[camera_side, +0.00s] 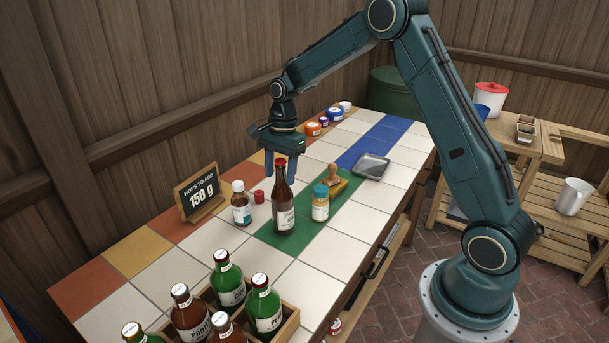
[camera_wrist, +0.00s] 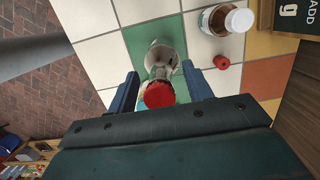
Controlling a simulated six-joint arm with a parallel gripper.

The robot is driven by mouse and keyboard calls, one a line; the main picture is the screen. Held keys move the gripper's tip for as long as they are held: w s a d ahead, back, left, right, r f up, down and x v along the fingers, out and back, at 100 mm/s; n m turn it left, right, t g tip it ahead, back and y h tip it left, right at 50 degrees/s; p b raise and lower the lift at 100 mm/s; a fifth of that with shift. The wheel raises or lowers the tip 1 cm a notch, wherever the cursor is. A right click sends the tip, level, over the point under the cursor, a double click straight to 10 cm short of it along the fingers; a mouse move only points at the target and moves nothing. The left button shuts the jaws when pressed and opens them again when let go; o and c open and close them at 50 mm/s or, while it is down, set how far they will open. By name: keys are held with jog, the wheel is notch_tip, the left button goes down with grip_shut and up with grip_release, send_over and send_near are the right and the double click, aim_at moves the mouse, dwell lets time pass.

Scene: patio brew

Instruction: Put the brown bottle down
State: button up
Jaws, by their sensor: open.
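The brown bottle (camera_side: 284,200) has a red cap and a pale label. It stands upright on the green tiles of the counter. My gripper (camera_side: 282,173) is over it, pointing down, with its fingers near the bottle's neck and cap. In the wrist view the bottle's red cap (camera_wrist: 158,95) shows between the two spread fingers of my gripper (camera_wrist: 161,84), with visible gaps at the sides. The bottle's base reaches toward the green tiles (camera_wrist: 150,30). Its far side is hidden.
Close by are a small white-capped bottle (camera_side: 240,205), a loose red cap (camera_side: 259,196), a teal-capped jar (camera_side: 320,204) and a wooden stamp (camera_side: 334,176). A sign (camera_side: 199,190) stands behind. A crate (camera_side: 288,325) of bottles is in front. White tiles between are clear.

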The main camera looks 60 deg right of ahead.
jog(key=shift+r, duration=0.15)
notch_tip(320, 180, up, 12)
jog(key=d, duration=0.2)
dwell(0.5)
jog(key=shift+a, duration=0.1)
dwell(0.4)
jog(key=s+a+r+n+t+h, duration=0.1)
jog(key=s+a+r+n+t, duration=0.1)
jog(key=s+a+r+n, duration=0.4)
jog(key=s+a+r+n+t, duration=0.1)
jog(key=s+a+r+n, duration=0.2)
jog(key=s, duration=0.6)
jog(key=s+a+f+n+t, duration=0.1)
jog(key=s+f+n+t, duration=0.1)
jog(key=s+n, duration=0.7)
jog(key=s+f, duration=0.1)
jog(key=s, duration=0.5)
jog(key=shift+a+f+t+h, duration=0.15)
jog(key=shift+a+t+h, duration=0.15)
jog(key=shift+h, duration=0.1)
